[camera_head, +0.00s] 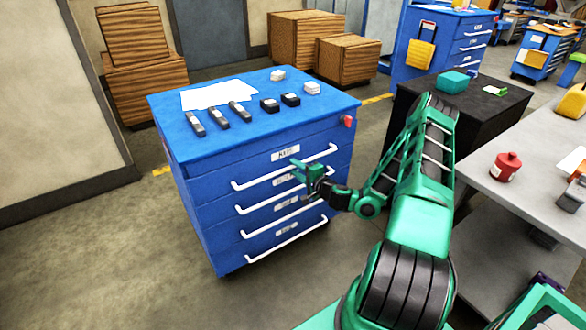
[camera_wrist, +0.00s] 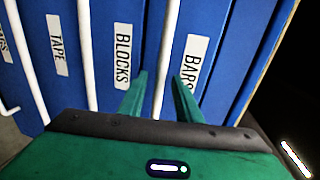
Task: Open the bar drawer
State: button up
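The bar drawer (camera_head: 262,160) is the top drawer of a blue cabinet. Its BARS label (camera_wrist: 194,65) shows at right in the wrist view. The drawer looks shut. Its white handle (camera_head: 247,184) runs below the label; in the wrist view this handle (camera_wrist: 171,35) passes between the two fingers, nearer the right one. My gripper (camera_head: 298,170) is in front of the handle with its green fingers apart; it also shows in the wrist view (camera_wrist: 159,76). Neither finger clearly touches the handle, and the exact depth cannot be told.
Lower drawers labelled BLOCKS (camera_wrist: 122,48) and TAPE (camera_wrist: 57,45) are shut. The cabinet top (camera_head: 180,150) holds papers, dark bars and small blocks. A black cabinet (camera_head: 480,112) and a grey table (camera_head: 535,180) stand at right. The floor (camera_head: 120,250) at left is clear.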

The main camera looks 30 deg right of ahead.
jog(key=shift+w+f, duration=0.25)
jog(key=shift+w, duration=1)
jog(key=shift+c, duration=0.7)
